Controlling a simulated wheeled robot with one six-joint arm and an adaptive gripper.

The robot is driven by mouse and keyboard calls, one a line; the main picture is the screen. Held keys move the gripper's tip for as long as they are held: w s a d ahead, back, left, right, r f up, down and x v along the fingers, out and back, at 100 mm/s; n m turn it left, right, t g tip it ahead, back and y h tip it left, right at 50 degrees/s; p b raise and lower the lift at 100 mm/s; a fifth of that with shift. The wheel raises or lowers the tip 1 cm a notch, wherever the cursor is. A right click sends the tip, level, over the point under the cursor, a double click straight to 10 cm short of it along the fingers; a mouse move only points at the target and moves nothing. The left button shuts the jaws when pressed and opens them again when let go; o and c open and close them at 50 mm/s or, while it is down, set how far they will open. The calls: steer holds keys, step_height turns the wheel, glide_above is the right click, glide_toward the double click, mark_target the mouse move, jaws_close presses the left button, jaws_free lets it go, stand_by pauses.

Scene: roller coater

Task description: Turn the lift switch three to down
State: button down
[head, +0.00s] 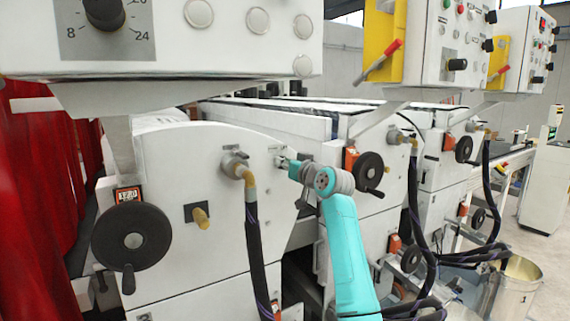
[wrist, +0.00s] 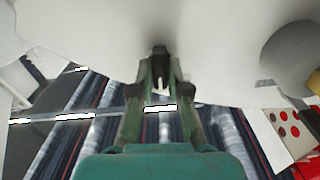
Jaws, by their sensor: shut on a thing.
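My teal arm reaches up to the white side panel of the nearest machine (head: 190,150) in the head view. My gripper (head: 284,162) is at that panel's upper right part. In the wrist view my gripper (wrist: 160,82) has its two fingers close together against the white panel, shut on a small dark switch (wrist: 159,52) that stands out from it. I take this to be the lift switch. Its lettering and which way it points cannot be read, as the fingers cover most of it.
Left of my gripper a pipe fitting (head: 237,166) holds a black hose (head: 256,250). A black handwheel (head: 131,243) is at the lower left, another handwheel (head: 369,171) to the right. A control box (head: 170,35) overhangs above. A metal bucket (head: 512,290) stands on the floor at the right.

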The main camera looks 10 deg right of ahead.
steer(key=shift+a+n, duration=0.1)
steer(key=shift+n, duration=3.5)
steer(key=c, duration=1.1)
jaws_free()
steer(key=shift+c, duration=0.2)
steer(key=shift+s, duration=0.1)
steer(key=v, duration=1.2)
